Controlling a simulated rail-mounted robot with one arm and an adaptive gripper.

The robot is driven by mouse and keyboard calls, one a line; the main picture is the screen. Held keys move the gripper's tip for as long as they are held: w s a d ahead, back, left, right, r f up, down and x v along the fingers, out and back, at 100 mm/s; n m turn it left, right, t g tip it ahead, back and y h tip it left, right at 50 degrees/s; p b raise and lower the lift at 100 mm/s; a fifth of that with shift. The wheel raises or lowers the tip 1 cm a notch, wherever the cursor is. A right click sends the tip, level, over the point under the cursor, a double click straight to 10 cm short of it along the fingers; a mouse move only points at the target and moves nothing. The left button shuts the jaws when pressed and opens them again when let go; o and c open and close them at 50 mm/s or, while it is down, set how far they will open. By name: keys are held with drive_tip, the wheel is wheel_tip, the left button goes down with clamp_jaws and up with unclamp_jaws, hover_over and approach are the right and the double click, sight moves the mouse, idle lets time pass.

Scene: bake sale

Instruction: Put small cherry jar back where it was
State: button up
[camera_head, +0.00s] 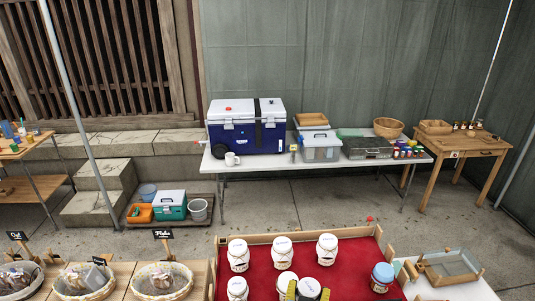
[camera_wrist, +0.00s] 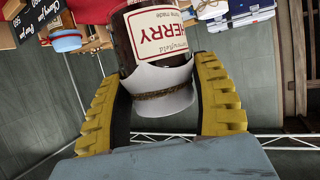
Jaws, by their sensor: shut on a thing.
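The small cherry jar (camera_wrist: 155,35) fills the middle of the wrist view, upside down in that picture. It has dark red glass, a white and red label reading "CHERRY" and a white cover tied with brown twine. My gripper (camera_wrist: 163,95) has its ribbed yellow fingers on both sides of the white cover and is shut on it. In the head view my gripper (camera_head: 308,292) shows at the bottom edge, its yellow fingers around a white-topped jar (camera_head: 309,287). I cannot tell whether the jar touches the red cloth (camera_head: 345,277).
Several other white-topped jars (camera_head: 327,249) stand close by on the cloth, and a blue-lidded jar (camera_head: 382,277) stands to the right. A wooden rim (camera_head: 300,235) edges the cloth. Wrapped-goods baskets (camera_head: 162,281) are at left. A table with a blue cooler (camera_head: 247,127) stands behind.

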drive_tip(key=s+a+f+n+y+p, duration=0.3)
drive_tip(key=s+a+p, duration=0.4)
drive_tip(key=a+p, duration=0.3)
wheel_tip(320, 180, down, 2)
drive_tip(key=shift+a+f+n+t+y, duration=0.1)
drive_tip(key=shift+a+n+t+y, duration=0.25)
drive_tip(key=shift+a+y, duration=0.25)
drive_tip(key=shift+d, duration=0.2)
